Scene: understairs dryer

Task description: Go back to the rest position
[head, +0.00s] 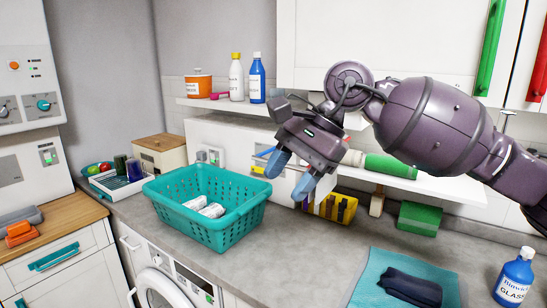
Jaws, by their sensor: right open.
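My right arm comes in from the right edge. Its gripper (289,176) is open and empty, fingers pointing down. In the picture it shows just right of the teal basket's upper right edge and in front of the lower shelf. The teal laundry basket (222,234) stands on the grey counter with white rolled items (204,206) inside. My left gripper is not in view.
A blue cloth (372,283) with a dark folded item (411,287) and a blue bottle (514,279) are on the counter at right. The middle counter is clear.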

